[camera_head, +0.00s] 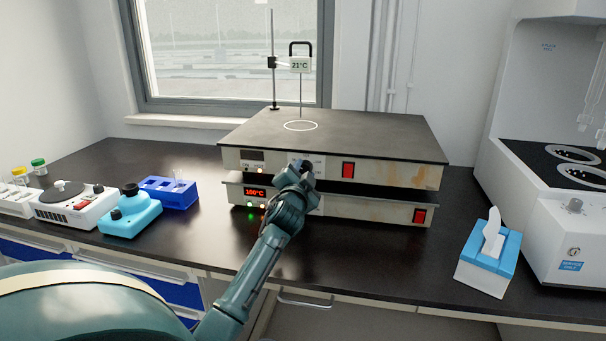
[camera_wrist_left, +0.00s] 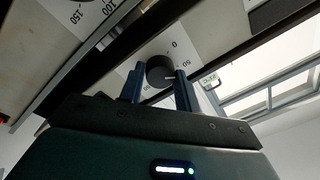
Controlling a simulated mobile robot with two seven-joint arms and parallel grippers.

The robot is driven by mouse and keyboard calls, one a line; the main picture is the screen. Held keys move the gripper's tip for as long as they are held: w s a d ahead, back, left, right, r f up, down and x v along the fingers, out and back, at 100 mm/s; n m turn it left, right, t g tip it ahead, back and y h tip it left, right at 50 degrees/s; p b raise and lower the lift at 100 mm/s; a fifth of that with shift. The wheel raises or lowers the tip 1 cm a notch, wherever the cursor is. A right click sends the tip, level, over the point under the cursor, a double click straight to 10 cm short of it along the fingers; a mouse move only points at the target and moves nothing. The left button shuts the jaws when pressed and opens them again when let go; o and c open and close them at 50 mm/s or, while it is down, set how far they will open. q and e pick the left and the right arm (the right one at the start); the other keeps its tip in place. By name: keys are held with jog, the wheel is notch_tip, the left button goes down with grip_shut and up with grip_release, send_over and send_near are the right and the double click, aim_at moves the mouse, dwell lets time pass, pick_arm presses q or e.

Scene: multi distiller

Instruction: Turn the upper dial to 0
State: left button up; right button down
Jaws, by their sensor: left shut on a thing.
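The upper hotplate (camera_head: 390,173) stands on the lower hotplate (camera_head: 375,208). Its black round dial (camera_wrist_left: 160,71) sits on a white face marked 0 and 50 in the left wrist view. A pale pointer line on it seems to face the side of the 50 mark, not the 0. My left gripper (camera_wrist_left: 159,80) is shut on this dial, one finger on each side; in the head view the gripper (camera_head: 305,170) covers most of it. My right gripper is not in view.
A thermometer (camera_head: 300,65) reading 21°C hangs on a stand above the top plate. The counter in front is mostly clear.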

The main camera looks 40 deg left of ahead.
pick_arm(q)
jog(key=n, duration=0.4)
jog(key=shift+p, duration=0.35)
jog(key=shift+r+n+p, duration=0.1)
jog(key=shift+n+p, duration=0.2)
jog(key=shift+n, duration=0.7)
jog(key=shift+n+g+p, duration=0.3)
jog(key=shift+n+p, duration=0.05)
jog(key=shift+n, duration=0.55)
jog(key=shift+n+p, duration=0.4)
jog(key=shift+n, duration=0.4)
jog(key=shift+n+p, duration=0.75)
jog(key=shift+n, duration=0.85)
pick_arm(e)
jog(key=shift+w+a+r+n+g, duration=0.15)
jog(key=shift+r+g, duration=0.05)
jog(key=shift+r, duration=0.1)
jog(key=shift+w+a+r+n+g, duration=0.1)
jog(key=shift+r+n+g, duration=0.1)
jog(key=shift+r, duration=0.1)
pick_arm(q)
jog(key=o, duration=1)
